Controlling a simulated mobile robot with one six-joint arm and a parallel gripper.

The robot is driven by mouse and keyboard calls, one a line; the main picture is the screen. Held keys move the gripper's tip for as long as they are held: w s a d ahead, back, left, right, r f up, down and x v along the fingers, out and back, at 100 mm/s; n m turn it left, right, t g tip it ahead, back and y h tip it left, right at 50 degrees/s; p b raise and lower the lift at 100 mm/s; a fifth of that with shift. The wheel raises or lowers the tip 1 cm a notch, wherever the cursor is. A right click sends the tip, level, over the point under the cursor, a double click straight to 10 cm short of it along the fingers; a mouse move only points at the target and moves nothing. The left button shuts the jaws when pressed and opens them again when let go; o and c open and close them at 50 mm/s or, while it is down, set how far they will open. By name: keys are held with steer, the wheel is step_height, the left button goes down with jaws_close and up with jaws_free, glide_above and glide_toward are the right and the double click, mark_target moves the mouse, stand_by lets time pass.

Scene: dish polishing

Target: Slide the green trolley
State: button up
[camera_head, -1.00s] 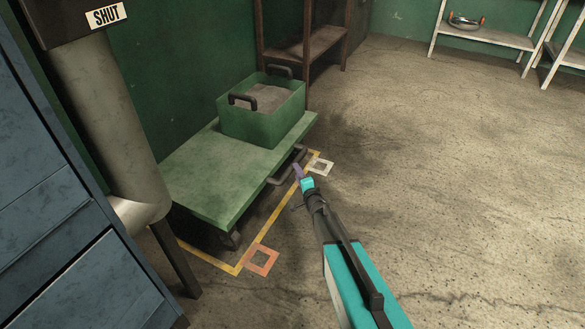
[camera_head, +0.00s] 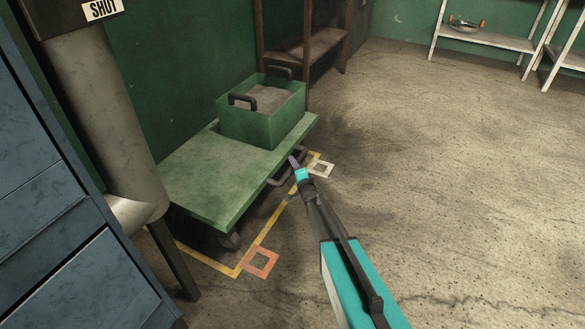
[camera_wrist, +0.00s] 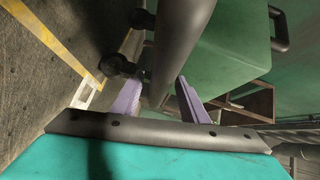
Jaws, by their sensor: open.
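The green trolley (camera_head: 195,180) is a low flat platform on dark casters beside the green wall. A dark bar handle (camera_head: 287,170) runs along its near right side. My gripper (camera_head: 294,162) is at this handle, with its purple fingers reaching toward it. In the wrist view the fingers (camera_wrist: 157,90) are apart, and the dark handle bar (camera_wrist: 183,45) passes between or just beyond their tips. Whether they touch it I cannot tell. The green bin (camera_head: 250,127) with dark handles and grey contents stands on the trolley's far end.
A yellow floor line (camera_head: 262,236) runs along the trolley's right side, with an orange square (camera_head: 249,264) and a white square (camera_head: 312,166). A blue cabinet (camera_head: 45,200) and a thick pipe (camera_head: 100,110) stand at left. A brown rack (camera_head: 310,47) is behind. Open floor lies right.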

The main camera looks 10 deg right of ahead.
jaws_close()
steer(key=shift+a, duration=0.2)
steer(key=shift+d, duration=0.1)
steer(key=shift+s, duration=0.15)
